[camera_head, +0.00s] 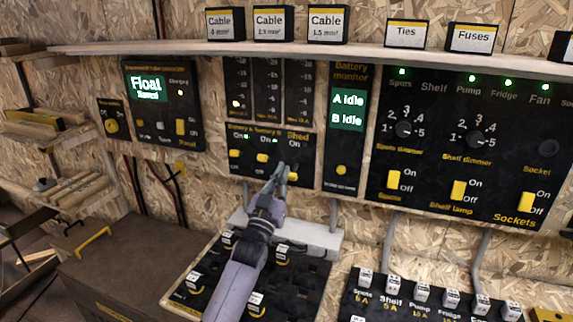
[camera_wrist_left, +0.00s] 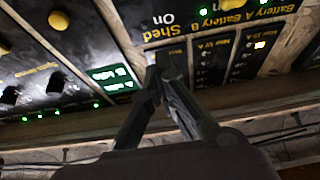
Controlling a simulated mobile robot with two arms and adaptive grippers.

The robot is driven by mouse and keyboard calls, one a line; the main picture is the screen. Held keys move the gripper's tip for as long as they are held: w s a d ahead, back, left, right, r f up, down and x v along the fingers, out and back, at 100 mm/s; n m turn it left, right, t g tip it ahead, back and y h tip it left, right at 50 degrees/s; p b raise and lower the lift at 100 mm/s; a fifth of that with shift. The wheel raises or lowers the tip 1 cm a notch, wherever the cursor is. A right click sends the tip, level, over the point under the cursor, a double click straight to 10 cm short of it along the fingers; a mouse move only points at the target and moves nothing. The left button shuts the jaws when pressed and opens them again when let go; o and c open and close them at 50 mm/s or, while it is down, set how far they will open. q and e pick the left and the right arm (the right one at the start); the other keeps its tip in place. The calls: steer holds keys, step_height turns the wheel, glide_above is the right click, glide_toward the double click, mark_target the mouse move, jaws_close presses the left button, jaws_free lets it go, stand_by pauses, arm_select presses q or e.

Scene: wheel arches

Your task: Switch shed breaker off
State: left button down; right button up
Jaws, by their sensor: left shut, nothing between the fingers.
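The battery breaker panel (camera_head: 240,170) is black, with switches for Battery A, Battery B and Shed. The Battery A switch (camera_head: 234,154) and Battery B switch (camera_head: 262,158) are yellow. The Shed label (camera_head: 298,136) shows at the panel's right; in the left wrist view the words "Shed On" (camera_wrist_left: 165,25) lie just beyond my fingertips. My left gripper (camera_head: 286,174) is shut and empty, its tips at the Shed switch's place. My right gripper is out of view.
The battery monitor (camera_head: 347,140) is right of the breaker panel and reads A Idle, B Idle. A dimmer panel (camera_head: 460,150) is further right. A shelf (camera_head: 370,54) with labelled boxes runs above. A pale trunking (camera_head: 310,237) and a fuse board (camera_head: 205,270) lie below.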

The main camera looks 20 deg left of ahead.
arm_select(q)
steer(key=s+f, duration=0.1)
steer(key=f, duration=0.1)
steer(key=s+f+b, duration=0.1)
steer(key=s+f, duration=0.1)
steer(key=shift+s+a+f, duration=0.15)
steer(key=shift+f, duration=0.2)
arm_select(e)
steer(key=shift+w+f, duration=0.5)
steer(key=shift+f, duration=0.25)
arm_select(q)
steer(key=shift+s, duration=0.1)
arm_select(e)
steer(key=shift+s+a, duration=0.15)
